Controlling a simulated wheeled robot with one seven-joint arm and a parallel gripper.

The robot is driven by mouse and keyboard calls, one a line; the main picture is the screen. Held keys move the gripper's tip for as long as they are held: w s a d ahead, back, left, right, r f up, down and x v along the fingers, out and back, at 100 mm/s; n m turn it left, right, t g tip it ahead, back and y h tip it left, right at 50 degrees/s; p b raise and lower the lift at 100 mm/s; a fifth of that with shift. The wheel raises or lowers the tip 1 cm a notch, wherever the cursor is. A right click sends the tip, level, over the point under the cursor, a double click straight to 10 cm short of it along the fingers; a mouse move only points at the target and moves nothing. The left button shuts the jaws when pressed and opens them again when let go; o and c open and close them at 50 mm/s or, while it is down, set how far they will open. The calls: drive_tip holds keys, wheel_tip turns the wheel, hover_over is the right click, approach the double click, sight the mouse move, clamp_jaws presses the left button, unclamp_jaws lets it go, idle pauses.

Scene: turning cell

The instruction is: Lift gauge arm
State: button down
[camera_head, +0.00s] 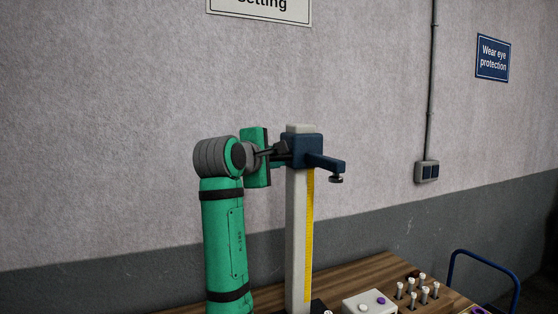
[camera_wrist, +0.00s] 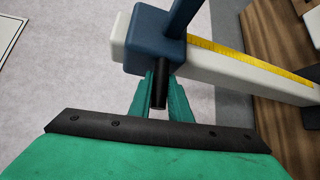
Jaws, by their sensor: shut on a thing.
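The gauge arm (camera_head: 325,161) is a dark blue slider block with an arm reaching right and a black knob under its tip. It sits around the upright pale column (camera_head: 297,230), just below its top. In the wrist view, the block (camera_wrist: 152,42) also has a short black handle (camera_wrist: 159,88) pointing toward me. My gripper (camera_head: 278,152) is at the block's left side, shut on this handle. A yellow scale (camera_head: 309,225) runs down the column's face.
The column stands on a wooden bench (camera_head: 370,270). A pale box with buttons (camera_head: 370,303) and several small upright pegs (camera_head: 424,294) are on the bench to the right. A blue rail (camera_head: 485,257) stands at far right.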

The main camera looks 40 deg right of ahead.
drive_tip(key=c, duration=1.6)
unclamp_jaws()
drive_tip(key=shift+s+r, duration=0.15)
drive_tip(key=shift+r, duration=0.3)
drive_tip(key=shift+c, duration=0.2)
drive_tip(key=shift+f, duration=0.15)
drive_tip(key=shift+a, duration=0.15)
drive_tip(key=v, duration=1)
drive_tip(key=shift+s+a, duration=0.15)
drive_tip(key=shift+a, duration=0.1)
drive_tip(key=shift+d, duration=0.1)
